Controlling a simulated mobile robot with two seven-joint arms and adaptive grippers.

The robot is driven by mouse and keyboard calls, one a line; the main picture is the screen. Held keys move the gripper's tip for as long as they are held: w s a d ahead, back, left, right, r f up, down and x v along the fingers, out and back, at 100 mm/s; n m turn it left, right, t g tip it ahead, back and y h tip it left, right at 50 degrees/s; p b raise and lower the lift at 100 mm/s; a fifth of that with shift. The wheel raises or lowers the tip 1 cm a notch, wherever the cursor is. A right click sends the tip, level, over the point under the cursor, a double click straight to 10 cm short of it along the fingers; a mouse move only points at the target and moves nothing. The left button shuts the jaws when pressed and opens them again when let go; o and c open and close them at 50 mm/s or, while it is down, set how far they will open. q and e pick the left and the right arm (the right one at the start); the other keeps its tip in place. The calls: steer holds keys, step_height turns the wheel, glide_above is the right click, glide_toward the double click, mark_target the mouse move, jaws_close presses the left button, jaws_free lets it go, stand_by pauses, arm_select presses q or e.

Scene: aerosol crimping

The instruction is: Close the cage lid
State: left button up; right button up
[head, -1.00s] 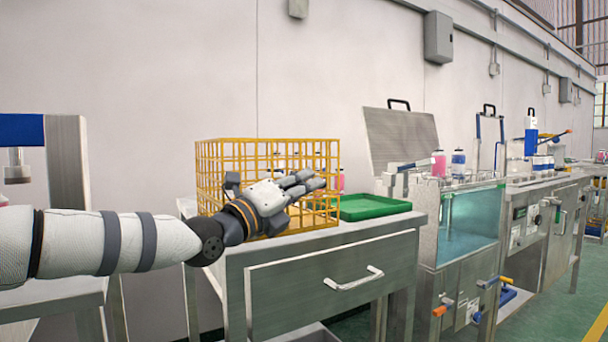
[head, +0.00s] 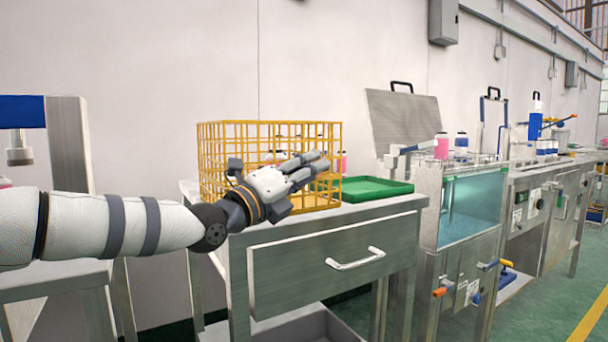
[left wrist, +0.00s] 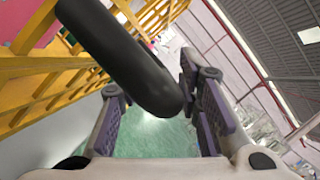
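The yellow wire cage (head: 212,150) stands on a metal drawer table with bottles inside. Its bars fill the upper left of the left wrist view (left wrist: 85,62). I cannot tell how its lid lies. My left gripper (head: 318,165) is in front of the cage, fingers pointing right and hiding part of its front. In the left wrist view its two fingers (left wrist: 155,128) are apart, with nothing visibly clamped. A thick black rounded bar (left wrist: 125,55) crosses above the gap between them; I cannot tell what it belongs to. My right gripper is not in view.
A green tray (head: 372,190) lies right of the cage on the drawer table (head: 320,262). A glass-fronted water bath (head: 470,212) with a raised metal lid (head: 405,120) stands further right. A metal frame (head: 72,145) is at the left.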

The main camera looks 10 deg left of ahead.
arm_select(q)
steer(key=v, duration=1.2)
steer(key=shift+r, duration=0.1)
